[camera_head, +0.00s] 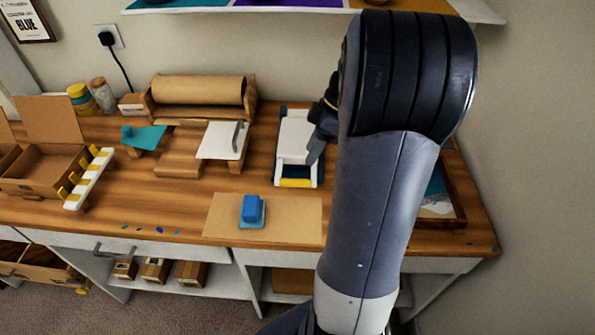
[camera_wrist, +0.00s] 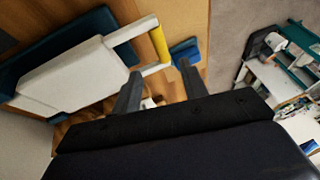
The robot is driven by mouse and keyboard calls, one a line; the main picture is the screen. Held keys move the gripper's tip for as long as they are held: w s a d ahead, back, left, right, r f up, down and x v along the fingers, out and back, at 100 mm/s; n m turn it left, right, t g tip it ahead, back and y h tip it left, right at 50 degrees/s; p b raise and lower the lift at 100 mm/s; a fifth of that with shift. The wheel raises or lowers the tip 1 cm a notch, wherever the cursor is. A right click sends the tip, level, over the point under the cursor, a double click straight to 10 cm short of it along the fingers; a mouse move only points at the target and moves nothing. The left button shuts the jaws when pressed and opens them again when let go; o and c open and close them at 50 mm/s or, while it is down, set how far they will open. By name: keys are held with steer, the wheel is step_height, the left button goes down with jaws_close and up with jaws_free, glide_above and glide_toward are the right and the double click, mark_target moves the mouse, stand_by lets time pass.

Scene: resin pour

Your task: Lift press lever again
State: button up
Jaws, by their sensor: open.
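The press is a white plate (camera_head: 298,135) on a dark blue base, standing on the wooden bench right of centre. Its lever is a white frame with a yellow grip bar (camera_head: 296,183) at the front end, lying low near the bench. In the wrist view the white press plate (camera_wrist: 75,78) fills the left side, and the yellow grip (camera_wrist: 159,44) is just beyond my fingers. My gripper (camera_wrist: 158,78) is open with nothing between its fingers. In the head view my gripper (camera_head: 318,140) is beside the press's right side, partly hidden by my arm.
A blue block (camera_head: 251,209) sits on a brown paper sheet (camera_head: 292,217) in front of the press. A white board (camera_head: 221,141) and a paper roll (camera_head: 198,91) stand to the left. A wood-framed tray (camera_head: 440,195) lies to the right, partly behind my arm.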

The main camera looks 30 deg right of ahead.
steer(key=x, duration=0.9)
steer(key=shift+c, duration=0.3)
jaws_close()
